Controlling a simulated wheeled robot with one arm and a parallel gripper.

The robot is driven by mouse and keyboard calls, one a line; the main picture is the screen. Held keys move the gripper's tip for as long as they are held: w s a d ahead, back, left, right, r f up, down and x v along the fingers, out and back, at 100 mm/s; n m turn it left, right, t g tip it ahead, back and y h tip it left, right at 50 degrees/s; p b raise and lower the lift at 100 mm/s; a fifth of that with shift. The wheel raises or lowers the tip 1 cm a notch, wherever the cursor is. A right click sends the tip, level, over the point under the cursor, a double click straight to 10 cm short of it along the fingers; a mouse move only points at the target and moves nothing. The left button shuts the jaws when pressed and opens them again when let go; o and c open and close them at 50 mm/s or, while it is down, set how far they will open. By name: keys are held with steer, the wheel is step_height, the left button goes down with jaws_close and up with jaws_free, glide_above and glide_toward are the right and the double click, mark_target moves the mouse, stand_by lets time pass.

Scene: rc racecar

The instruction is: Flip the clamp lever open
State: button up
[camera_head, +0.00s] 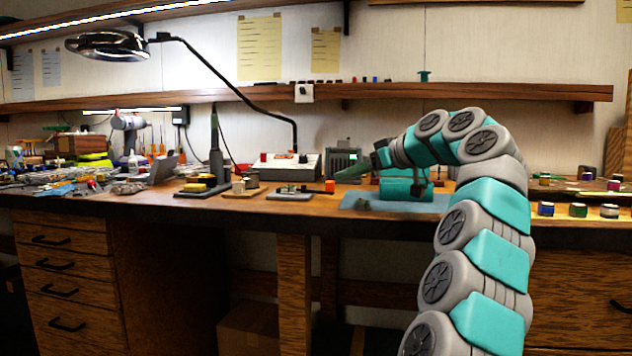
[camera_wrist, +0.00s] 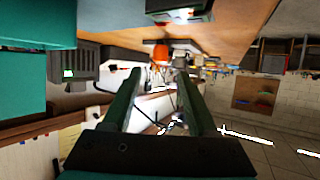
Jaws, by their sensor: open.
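A teal block-like device (camera_head: 394,187) sits on a blue mat (camera_head: 436,203) on the workbench. A small dark part (camera_head: 422,188) shows at its right end; I cannot tell whether it is the clamp lever. My gripper (camera_head: 345,174) hangs above the mat's left side, pointing left, left of the teal device and apart from it as far as I can see. In the wrist view my gripper (camera_wrist: 158,76) has its two dark green fingers spread, with nothing between them. Teal surfaces (camera_wrist: 20,105) show at that view's left edge. My wrist partly covers the device's top in the head view.
An orange cube (camera_head: 330,186) stands left of the mat; it also shows in the wrist view (camera_wrist: 160,53). A grey box with vents and a green light (camera_wrist: 72,72) stands behind. A power unit (camera_head: 292,166), a lamp arm (camera_head: 240,88) and a shelf (camera_head: 480,92) are near.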

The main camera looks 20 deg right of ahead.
mark_target(331, 181)
steer(key=x, duration=0.7)
steer(key=shift+w+a+f, duration=0.1)
steer(key=shift+w+f, duration=0.15)
steer(key=shift+w, duration=0.1)
jaws_close()
stand_by(1.1)
